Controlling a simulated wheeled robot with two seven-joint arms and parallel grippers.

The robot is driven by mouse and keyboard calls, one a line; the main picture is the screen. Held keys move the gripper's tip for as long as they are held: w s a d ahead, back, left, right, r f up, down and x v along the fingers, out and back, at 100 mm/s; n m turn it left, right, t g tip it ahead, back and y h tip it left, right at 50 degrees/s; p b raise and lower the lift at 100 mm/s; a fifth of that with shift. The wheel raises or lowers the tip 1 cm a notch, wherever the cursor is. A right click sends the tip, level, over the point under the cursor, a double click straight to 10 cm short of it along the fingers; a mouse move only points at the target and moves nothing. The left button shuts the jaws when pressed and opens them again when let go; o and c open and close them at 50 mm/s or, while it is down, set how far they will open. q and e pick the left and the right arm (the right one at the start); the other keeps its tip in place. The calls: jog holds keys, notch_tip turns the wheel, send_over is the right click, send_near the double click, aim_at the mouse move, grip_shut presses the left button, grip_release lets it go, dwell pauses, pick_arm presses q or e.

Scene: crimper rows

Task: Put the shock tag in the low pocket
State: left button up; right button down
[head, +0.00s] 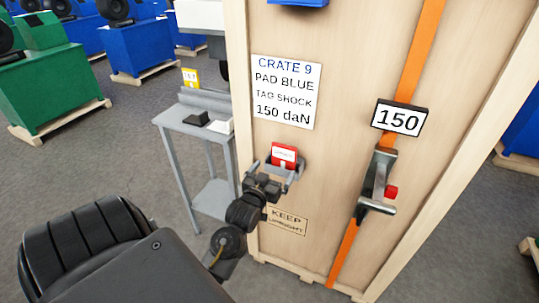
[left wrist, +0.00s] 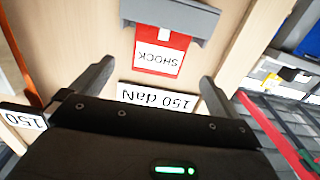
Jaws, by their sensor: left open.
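The red shock tag (head: 284,154), with a white label, stands at the low pocket on the wooden crate front. The left wrist view shows the tag (left wrist: 160,55) upside down, one end in the grey pocket (left wrist: 205,22) and the SHOCK end sticking out. My left gripper (head: 284,174) is at the crate front by the tag. Its fingers are open, one to each side of the tag with clear gaps. The gripper partly hides the pocket in the head view. My right gripper is not in view.
A crate label (head: 286,92) reads CRATE 9, PAD BLUE, TAG SHOCK, 150 daN. An orange strap (head: 414,50) with a buckle (head: 376,185) and a 150 sign (head: 400,118) runs down the crate. A grey side table (head: 205,120) holds small items at left.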

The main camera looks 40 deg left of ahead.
pick_arm(q)
jog(key=shift+v, duration=1.4)
jog(key=shift+f, duration=0.15)
jog(key=s+d+f+m+g+h, duration=0.1)
jog(key=s+d+f+g, duration=0.15)
jog(key=f, duration=0.95)
jog(key=s+d+f+m+g+h, duration=0.15)
jog(key=d+f, duration=0.25)
jog(key=f, duration=0.9)
jog(key=s+d+f+m+g+h, duration=0.1)
jog(key=s+d+f+g+h, duration=0.2)
jog(key=f, duration=0.9)
jog(key=s+d+f+m+g, duration=0.1)
jog(key=s+d+f+g, duration=0.3)
jog(key=s+f, duration=0.85)
jog(key=s+f+m+g, duration=0.1)
jog(key=s+f, duration=0.3)
jog(key=s, duration=0.7)
jog(key=s+f+g, duration=0.3)
jog(key=s+f, duration=0.1)
jog(key=s, duration=0.7)
jog(key=shift+d+m+b, duration=0.35)
jog(key=shift+d+b, duration=0.05)
jog(key=shift+s, duration=0.15)
